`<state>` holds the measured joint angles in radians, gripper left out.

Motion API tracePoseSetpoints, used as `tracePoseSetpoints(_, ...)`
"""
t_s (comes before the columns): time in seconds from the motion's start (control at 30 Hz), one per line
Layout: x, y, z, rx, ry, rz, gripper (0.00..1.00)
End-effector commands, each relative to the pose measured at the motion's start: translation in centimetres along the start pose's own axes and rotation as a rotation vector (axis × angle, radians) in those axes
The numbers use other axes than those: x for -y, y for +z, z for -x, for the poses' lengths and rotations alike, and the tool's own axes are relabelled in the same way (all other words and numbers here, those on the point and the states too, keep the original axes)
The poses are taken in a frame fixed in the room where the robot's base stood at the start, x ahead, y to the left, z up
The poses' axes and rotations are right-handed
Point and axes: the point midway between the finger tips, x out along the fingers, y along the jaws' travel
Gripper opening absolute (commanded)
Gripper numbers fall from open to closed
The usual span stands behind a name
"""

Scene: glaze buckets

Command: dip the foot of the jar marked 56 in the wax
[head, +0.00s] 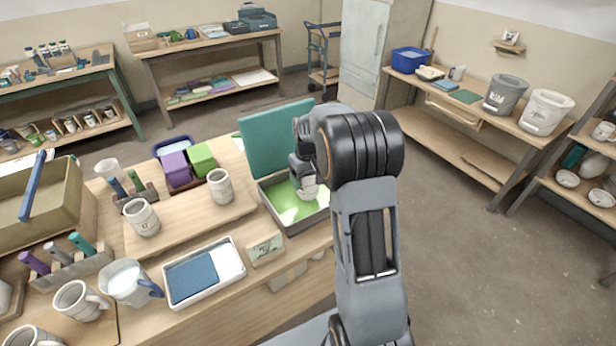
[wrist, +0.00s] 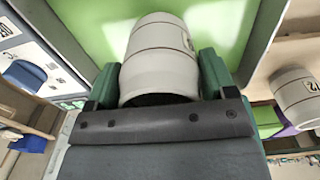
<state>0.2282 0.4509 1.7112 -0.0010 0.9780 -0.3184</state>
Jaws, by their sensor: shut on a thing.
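My gripper (wrist: 157,90) is shut on a pale jar (wrist: 158,55) with thin dark bands, its sides between the green finger pads. A label shows at the jar's right edge, but I cannot read its number. In the head view the held jar (head: 309,188) is over a grey tray (head: 289,229) of green wax (head: 290,203), with a teal lid (head: 278,138) standing at its back. The wax also shows behind the jar in the wrist view (wrist: 90,30). I cannot tell whether the jar's foot touches it. My arm hides the tray's right part.
Two similar jars stand on the wooden board, one at its front left (head: 142,218) and one at its right (head: 221,188). A small sign (head: 265,248) stands before the tray. A white tray with a blue pad (head: 190,278) and a jug (head: 128,283) lie further left.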

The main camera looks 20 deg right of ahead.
Motion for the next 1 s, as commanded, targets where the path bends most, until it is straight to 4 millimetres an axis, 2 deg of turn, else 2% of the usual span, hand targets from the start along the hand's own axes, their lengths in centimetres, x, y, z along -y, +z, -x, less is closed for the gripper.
tracePoseSetpoints(0.33,0.0,0.0,-0.1,-0.001,0.000,0.000,0.43)
tracePoseSetpoints(1.0,0.0,0.0,-1.8,-0.001,0.000,0.000,0.43)
